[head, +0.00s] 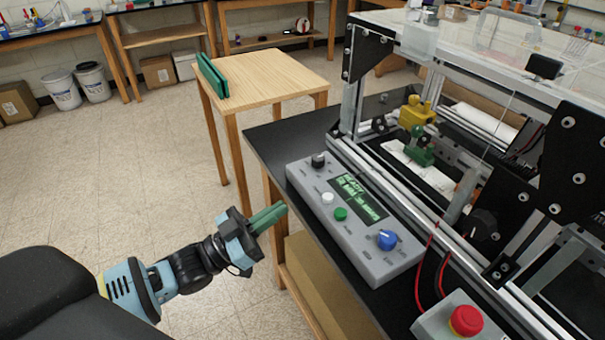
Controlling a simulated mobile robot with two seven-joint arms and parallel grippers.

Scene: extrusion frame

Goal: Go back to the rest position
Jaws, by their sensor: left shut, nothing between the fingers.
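My left gripper (268,217) comes in from the lower left of the head view. Its green fingers are shut with nothing between them. It is in the air just left of the black bench's edge and apart from the grey control box (355,220). The extrusion frame (470,130) stands on the black bench at the right. My right gripper is not in view.
The control box has a lit screen, knobs and buttons. A red stop button (466,320) sits near the front. A wooden table (268,75) with green panels (212,75) stands behind. White buckets (62,90) are at the far left. The floor at left is clear.

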